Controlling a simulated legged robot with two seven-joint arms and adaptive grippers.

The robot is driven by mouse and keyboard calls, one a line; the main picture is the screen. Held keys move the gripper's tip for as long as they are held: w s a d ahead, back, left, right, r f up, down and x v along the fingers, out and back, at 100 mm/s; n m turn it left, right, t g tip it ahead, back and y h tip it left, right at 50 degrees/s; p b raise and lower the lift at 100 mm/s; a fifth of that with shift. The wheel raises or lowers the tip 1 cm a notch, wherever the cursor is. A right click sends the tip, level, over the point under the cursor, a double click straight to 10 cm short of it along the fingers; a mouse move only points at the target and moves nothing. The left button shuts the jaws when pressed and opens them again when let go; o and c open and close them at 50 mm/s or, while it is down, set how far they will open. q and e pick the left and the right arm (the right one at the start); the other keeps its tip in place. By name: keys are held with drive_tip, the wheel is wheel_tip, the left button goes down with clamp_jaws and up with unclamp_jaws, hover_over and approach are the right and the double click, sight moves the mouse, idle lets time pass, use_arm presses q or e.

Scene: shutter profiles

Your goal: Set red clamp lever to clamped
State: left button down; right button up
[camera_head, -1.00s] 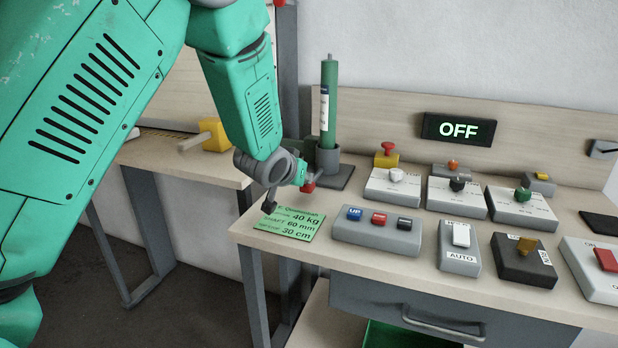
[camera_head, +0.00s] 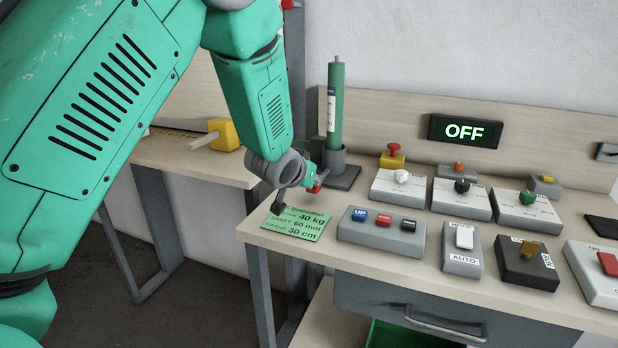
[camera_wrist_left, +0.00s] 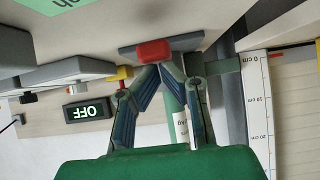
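The red clamp lever (camera_head: 315,188) shows as a small red piece low by the dark holder (camera_head: 334,160) of an upright green cylinder (camera_head: 336,105), at the back left of the bench. In the left wrist view the red lever (camera_wrist_left: 153,52) is a rounded block just beyond my fingertips. My left gripper (camera_head: 308,178) is at the lever, partly covering it in the head view. In the wrist view the left gripper's fingertips (camera_wrist_left: 161,66) converge close together right by the lever. They look shut, with no clear grip on the lever. My right gripper is out of view.
A green label (camera_head: 297,223) lies below my gripper. A grey box (camera_head: 381,235) with blue, red and black buttons and several switch boxes fill the bench to the right. A dark display (camera_head: 465,131) reads OFF. A side table (camera_head: 180,160) stands at left.

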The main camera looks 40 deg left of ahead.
use_arm(q)
wheel_tip(320, 180, up, 4)
drive_tip(key=p, duration=0.2)
drive_tip(key=shift+w+r+p, duration=0.1)
drive_tip(key=shift+w+p, duration=0.05)
drive_tip(key=shift+p, duration=0.15)
drive_tip(key=s+d+r, duration=0.1)
drive_tip(key=s+d, duration=0.1)
drive_tip(key=s, duration=0.7)
drive_tip(key=shift+s+r, duration=0.3)
drive_tip(key=shift+r, duration=0.05)
